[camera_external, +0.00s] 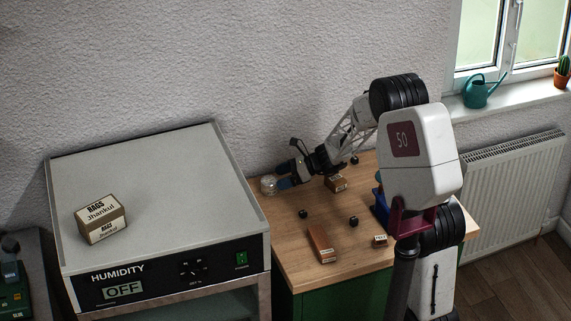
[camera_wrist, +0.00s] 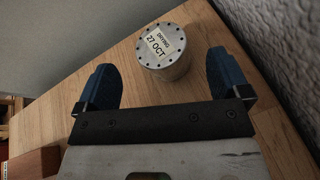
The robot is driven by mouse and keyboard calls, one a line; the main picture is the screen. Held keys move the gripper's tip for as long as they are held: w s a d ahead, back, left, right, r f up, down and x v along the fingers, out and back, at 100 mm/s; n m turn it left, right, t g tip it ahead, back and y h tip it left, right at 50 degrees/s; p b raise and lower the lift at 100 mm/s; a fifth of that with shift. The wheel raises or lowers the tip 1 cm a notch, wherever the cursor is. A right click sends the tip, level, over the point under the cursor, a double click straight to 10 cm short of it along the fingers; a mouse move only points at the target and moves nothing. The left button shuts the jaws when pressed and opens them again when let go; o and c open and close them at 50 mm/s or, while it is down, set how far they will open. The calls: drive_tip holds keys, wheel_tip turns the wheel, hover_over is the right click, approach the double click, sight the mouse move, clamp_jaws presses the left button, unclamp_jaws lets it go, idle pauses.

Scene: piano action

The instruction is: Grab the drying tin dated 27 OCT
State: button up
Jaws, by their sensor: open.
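The drying tin (camera_wrist: 165,54) is a round metal tin with dark dots around its lid. Its label reads "DRYING 27 OCT" in the wrist view. It stands on the wooden bench top near the far left corner, and it also shows in the external view (camera_external: 268,185). My gripper (camera_wrist: 165,78) is open, with one blue finger to each side of the tin's near end. The tin lies between and slightly ahead of the fingertips, with gaps on both sides. In the external view my gripper (camera_external: 284,183) is just right of the tin.
A grey humidity cabinet (camera_external: 160,190) stands left of the bench, with a rags box (camera_external: 101,219) on top. Wooden blocks (camera_external: 321,244) and several small black pieces (camera_external: 353,221) lie on the bench (camera_external: 285,240). The textured wall (camera_wrist: 285,45) is close on the right in the wrist view.

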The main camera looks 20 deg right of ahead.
sight(272, 179)
drive_tip(key=shift+x, duration=2.55)
drive_tip(key=shift+w, duration=0.15)
drive_tip(key=c, duration=1)
drive_tip(key=shift+r, duration=0.1)
drive_tip(key=shift+r, duration=0.5)
drive_tip(key=shift+s+d+r, duration=0.1)
drive_tip(key=shift+s+r, duration=0.1)
drive_tip(key=shift+r, duration=0.4)
drive_tip(key=shift+s+d+r, duration=0.1)
drive_tip(key=shift+s+r, duration=0.1)
drive_tip(key=shift+r, duration=0.35)
drive_tip(key=s+d, duration=0.1)
drive_tip(key=s, duration=0.4)
drive_tip(key=s+d+r, duration=0.1)
drive_tip(key=s, duration=0.3)
drive_tip(key=s+d, duration=0.1)
drive_tip(key=s, duration=0.4)
drive_tip(key=shift+s+d+r, duration=0.2)
drive_tip(key=shift+s+d, duration=0.15)
